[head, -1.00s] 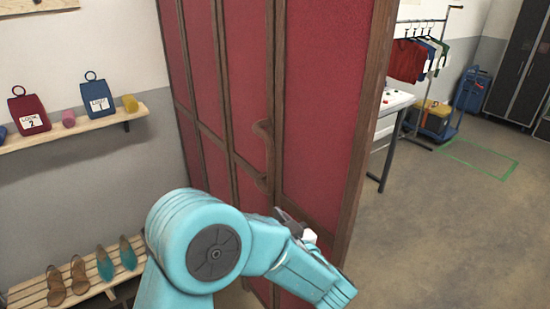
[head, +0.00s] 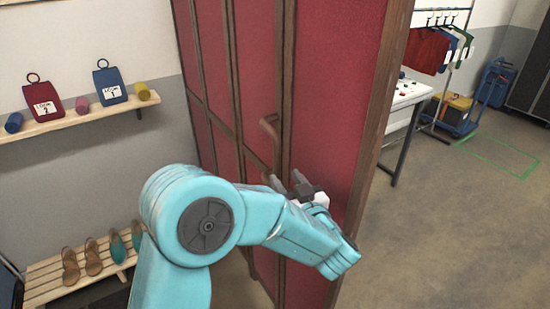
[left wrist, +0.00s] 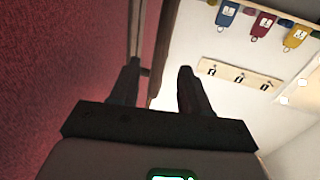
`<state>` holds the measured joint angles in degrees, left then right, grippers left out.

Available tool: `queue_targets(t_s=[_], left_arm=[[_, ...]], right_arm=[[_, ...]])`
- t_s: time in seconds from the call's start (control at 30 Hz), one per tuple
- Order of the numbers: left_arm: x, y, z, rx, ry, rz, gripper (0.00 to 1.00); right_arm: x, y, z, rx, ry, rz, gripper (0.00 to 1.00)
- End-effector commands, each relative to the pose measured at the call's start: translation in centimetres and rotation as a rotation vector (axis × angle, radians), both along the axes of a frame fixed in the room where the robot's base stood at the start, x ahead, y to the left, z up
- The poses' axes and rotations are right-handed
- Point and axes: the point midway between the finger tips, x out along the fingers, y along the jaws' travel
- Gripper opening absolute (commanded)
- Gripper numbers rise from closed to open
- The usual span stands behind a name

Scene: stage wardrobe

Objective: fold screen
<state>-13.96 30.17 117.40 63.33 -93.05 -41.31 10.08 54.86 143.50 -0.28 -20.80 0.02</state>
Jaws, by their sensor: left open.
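The folding screen (head: 335,90) stands upright, partly folded, with red panels in a brown wooden frame. A curved wooden handle (head: 270,130) sticks out from a frame post of the screen. My left gripper (head: 286,183) is open beside the handle's lower part, with its fingers pointing to the screen. In the left wrist view, the two dark fingers (left wrist: 157,88) are apart, with the red screen panel (left wrist: 60,70) at left and a brown wooden part (left wrist: 165,45) beyond the gap. I cannot tell whether the handle lies between the fingers. My right gripper is not in view.
A shelf (head: 75,122) with tags and rolls and a slatted bench (head: 45,282) with shoes line the left wall. Behind the screen at right are a white table (head: 410,95), a clothes rack (head: 440,18) and a blue trolley (head: 492,85).

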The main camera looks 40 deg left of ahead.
Motion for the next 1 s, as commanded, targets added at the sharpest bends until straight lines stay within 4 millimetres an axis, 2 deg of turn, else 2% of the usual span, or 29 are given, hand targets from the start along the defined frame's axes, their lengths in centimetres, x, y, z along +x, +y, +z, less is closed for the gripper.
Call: queue_targets(t_s=[0.1,0.3,0.5,0.77,0.8,0.93,1.0], left_arm=[[1.7,2.6,0.2,0.0,0.002,0.006,0.46],[3.9,5.7,0.1,0.001,0.001,0.003,0.46],[5.0,6.9,0.0,0.001,0.001,-0.001,0.46],[5.1,7.1,-0.1,0.001,0.001,-0.002,0.46],[5.1,7.1,-0.1,0.001,0.001,-0.001,0.43],[5.1,7.1,0.0,0.001,0.001,-0.002,0.01],[5.1,7.1,0.0,0.001,0.001,-0.002,0.0]], right_arm=[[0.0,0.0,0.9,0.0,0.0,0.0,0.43],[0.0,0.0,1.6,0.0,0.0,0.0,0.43],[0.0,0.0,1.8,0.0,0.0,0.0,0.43],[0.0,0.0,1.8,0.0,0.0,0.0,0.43],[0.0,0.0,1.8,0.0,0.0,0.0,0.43],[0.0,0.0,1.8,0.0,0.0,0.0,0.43],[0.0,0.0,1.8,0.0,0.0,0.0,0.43]])
